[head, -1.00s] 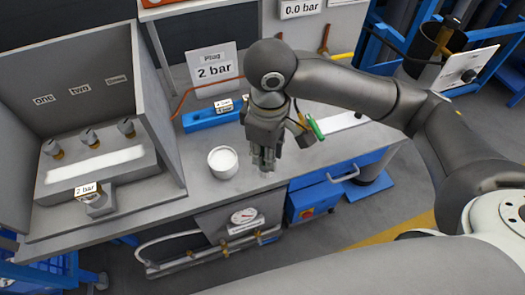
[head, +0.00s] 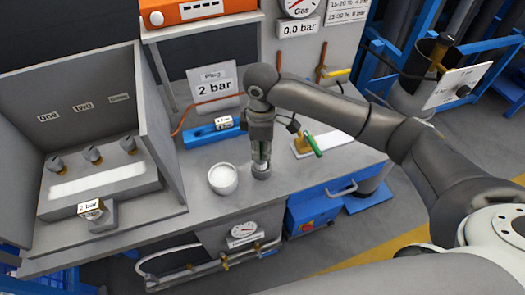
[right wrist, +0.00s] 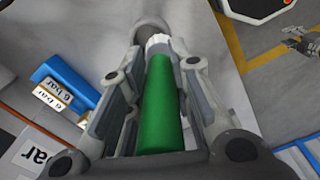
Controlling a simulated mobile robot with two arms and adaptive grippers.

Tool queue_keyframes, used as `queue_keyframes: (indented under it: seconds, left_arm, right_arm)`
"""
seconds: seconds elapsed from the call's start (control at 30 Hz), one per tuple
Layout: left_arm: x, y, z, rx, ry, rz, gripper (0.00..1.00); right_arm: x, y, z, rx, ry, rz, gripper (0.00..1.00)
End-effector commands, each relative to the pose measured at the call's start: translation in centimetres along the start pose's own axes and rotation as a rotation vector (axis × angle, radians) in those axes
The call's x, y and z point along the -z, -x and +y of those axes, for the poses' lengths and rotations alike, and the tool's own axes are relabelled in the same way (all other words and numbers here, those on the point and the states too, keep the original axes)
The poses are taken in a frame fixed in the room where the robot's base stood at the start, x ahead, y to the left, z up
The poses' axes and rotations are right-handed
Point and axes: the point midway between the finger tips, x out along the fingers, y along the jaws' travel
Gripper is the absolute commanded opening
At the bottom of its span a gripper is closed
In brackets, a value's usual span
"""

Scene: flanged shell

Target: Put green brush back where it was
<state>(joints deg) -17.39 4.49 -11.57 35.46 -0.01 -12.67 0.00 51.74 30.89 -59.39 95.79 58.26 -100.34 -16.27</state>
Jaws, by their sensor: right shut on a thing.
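My right gripper (head: 261,160) is over the bench, just right of a white bowl, pointing down. It is shut on the green brush (right wrist: 160,105), whose green handle lies between the fingers in the right wrist view. Beyond the handle are a white collar and a rounded grey end. In the head view a short grey piece shows below the fingertips, at or close to the bench top; I cannot tell whether it touches. A small grey gripper, seemingly my left gripper (right wrist: 300,42), shows at the right edge of the right wrist view; its jaws are unclear.
The white bowl (head: 223,179) stands close to the left of the right gripper. A blue block (head: 212,133) with a label lies behind it. A green-handled brass fitting (head: 313,145) is to the right. The grey booth (head: 100,150) with knobs stands left. The bench front is clear.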

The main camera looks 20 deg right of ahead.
Motion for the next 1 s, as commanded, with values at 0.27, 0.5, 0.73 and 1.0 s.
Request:
queue_keyframes:
  seconds: [0.27, 0.5, 0.73, 1.0]
  left_arm:
    - [-0.1, 0.5, -0.2, 0.003, 0.0, -0.003, 0.4]
    - [0.4, 1.9, -0.3, 0.004, 0.0, 0.003, 0.4]
    - [0.6, 1.8, -0.4, 0.004, 0.001, 0.007, 0.4]
    - [0.6, 1.8, -0.4, 0.004, 0.002, 0.007, 0.4]
  right_arm:
    - [-0.1, -1.8, 1.5, 0.001, -0.001, -0.001, 0.0]
    - [-0.1, -4.6, 1.5, 0.0, 0.0, 0.001, 0.0]
    - [-0.1, -5.0, 1.6, -0.001, 0.001, 0.001, 0.0]
    - [-0.1, -5.2, 1.5, -0.001, 0.0, 0.001, 0.35]
